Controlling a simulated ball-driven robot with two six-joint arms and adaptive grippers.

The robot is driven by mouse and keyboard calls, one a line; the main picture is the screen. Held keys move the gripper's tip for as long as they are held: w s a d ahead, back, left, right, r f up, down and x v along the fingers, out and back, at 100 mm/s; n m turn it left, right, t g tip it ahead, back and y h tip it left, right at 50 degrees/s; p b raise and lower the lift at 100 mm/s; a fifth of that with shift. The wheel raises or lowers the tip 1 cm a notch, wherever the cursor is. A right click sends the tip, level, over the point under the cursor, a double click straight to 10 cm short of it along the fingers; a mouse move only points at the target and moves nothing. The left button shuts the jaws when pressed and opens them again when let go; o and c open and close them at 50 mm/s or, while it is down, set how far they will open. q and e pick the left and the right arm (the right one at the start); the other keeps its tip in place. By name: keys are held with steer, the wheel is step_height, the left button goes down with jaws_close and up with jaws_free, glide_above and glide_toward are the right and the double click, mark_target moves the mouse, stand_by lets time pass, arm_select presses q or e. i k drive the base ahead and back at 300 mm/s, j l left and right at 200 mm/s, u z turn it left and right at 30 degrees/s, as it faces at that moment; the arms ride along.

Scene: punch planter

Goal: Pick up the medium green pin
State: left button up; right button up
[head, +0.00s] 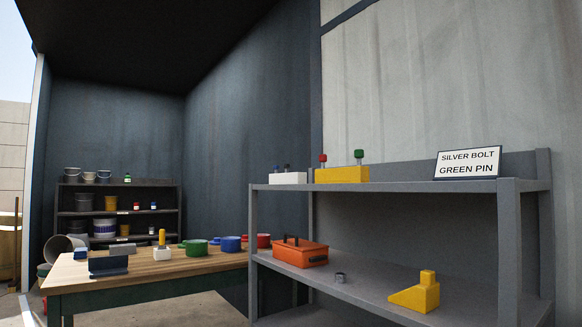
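A green-headed pin (359,155) stands upright at the right end of a yellow block (342,175). The block sits on the top board of the grey shelf. A red-headed pin (322,159) stands at the block's left end. I cannot tell from this one view whether the green pin is the medium one. Neither of my grippers is in view.
A white block with dark pins (288,178) stands left of the yellow one. A sign (468,163) reads "SILVER BOLT GREEN PIN". The grey shelf's lower board (370,296) holds an orange toolbox (300,252) and a yellow wedge (418,293). A wooden workbench (150,268) stands left.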

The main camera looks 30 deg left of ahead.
mark_target(358, 154)
steer(key=u, duration=0.5)
steer(key=z, duration=1.2)
steer(key=u, duration=1.2)
steer(key=i+j+z, duration=0.2)
steer(key=i, duration=0.3)
